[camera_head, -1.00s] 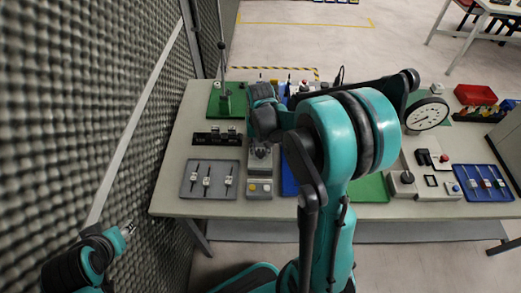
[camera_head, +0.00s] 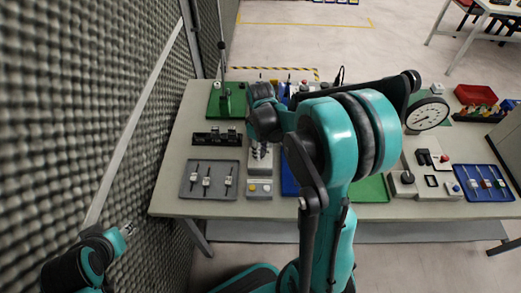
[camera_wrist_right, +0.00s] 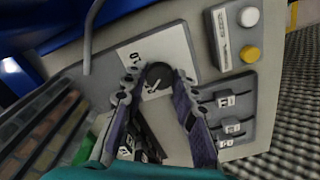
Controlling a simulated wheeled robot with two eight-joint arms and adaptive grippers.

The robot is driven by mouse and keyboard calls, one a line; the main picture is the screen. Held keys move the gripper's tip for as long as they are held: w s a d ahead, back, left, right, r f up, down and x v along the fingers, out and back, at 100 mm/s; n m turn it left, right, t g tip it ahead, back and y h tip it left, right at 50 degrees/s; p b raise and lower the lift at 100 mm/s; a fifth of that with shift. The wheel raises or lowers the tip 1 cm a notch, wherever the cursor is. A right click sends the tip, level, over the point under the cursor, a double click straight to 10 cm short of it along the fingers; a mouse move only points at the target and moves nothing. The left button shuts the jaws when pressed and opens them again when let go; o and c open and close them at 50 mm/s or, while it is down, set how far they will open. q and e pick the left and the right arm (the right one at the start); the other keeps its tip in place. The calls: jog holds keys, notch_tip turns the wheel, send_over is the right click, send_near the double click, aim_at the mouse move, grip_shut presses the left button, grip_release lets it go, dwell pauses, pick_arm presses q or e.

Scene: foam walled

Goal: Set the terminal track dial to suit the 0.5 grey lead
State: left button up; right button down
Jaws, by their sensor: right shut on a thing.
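The terminal track dial (camera_wrist_right: 158,76) is a round black knob with a white pointer mark on a white scale plate (camera_wrist_right: 140,57) in the right wrist view. Part of a number shows on the plate; the rest is covered. My right gripper (camera_wrist_right: 158,88) is shut on the knob, one finger on each side. In the head view my right gripper (camera_head: 262,150) is over the grey terminal unit (camera_head: 260,172), hiding the dial. Leads with white tags lie in a grey tray (camera_head: 196,194); their values are too small to read. My left gripper (camera_head: 129,229) hangs left of the table, away from everything.
A black strip block (camera_head: 217,139) stands behind the tray. A blue tray (camera_head: 482,183) and a clock (camera_head: 427,114) are at the right. A foam wall (camera_head: 85,100) rises at the left.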

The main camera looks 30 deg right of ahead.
jog(key=shift+n, duration=0.7)
jog(key=c, duration=1.2)
grip_release()
notch_tip(320, 180, up, 12)
